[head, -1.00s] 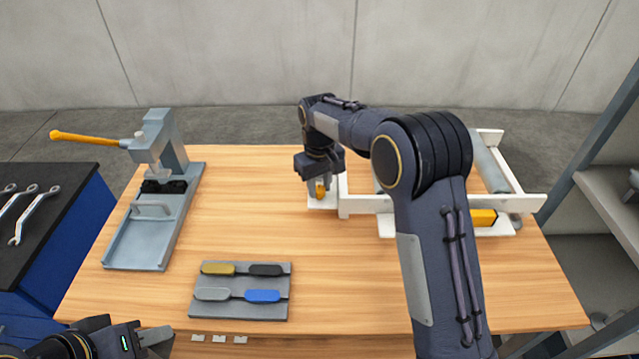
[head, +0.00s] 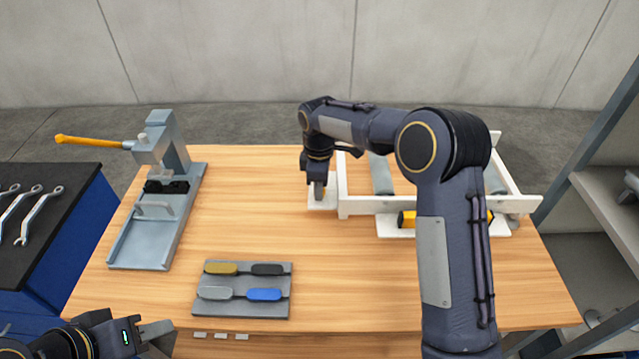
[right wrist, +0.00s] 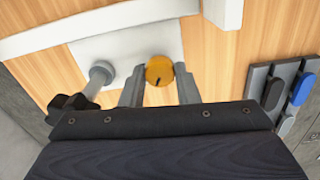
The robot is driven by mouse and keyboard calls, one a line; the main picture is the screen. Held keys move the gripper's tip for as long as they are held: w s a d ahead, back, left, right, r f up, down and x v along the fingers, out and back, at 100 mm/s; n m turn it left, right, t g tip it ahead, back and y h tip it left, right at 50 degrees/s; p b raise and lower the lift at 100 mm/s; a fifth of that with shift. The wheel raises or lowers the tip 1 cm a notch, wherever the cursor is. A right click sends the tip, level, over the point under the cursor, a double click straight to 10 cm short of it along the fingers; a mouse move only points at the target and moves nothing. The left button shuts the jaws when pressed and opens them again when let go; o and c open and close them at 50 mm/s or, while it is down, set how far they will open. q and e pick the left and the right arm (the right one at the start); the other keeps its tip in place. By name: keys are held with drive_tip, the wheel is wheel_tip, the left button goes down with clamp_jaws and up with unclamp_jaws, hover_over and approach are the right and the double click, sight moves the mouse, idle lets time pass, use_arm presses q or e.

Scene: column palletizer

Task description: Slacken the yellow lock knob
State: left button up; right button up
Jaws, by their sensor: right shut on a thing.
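The yellow lock knob (right wrist: 159,70) is round with a dark mark and sits over a white plate (right wrist: 120,35) in the right wrist view. My right gripper (right wrist: 158,88) has its two grey fingers on either side of the knob, shut on it. In the head view my right gripper (head: 318,190) points down at the white plate beside the white frame (head: 365,206), and it hides the knob there. My left gripper (head: 158,340) is at the bottom left corner, apart from everything on the table; its jaw opening is unclear.
A grey press (head: 160,145) with an orange lever stands at the table's left. A grey tray (head: 240,310) with several coloured pieces lies at the front. A dark star-shaped handle (right wrist: 70,115) is beside the knob. The middle of the table is clear.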

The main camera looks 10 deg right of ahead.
drive_tip(key=n, duration=0.4)
drive_tip(key=shift+r+n+p, duration=0.1)
drive_tip(key=shift+n+p, duration=0.2)
drive_tip(key=shift+p, duration=0.1)
idle(0.4)
drive_tip(key=o, duration=1)
drive_tip(key=shift+c, duration=0.2)
wheel_tip(320, 180, up, 6)
drive_tip(key=shift+r+b, duration=0.25)
drive_tip(key=shift+b, duration=0.25)
drive_tip(key=shift+r, duration=0.6)
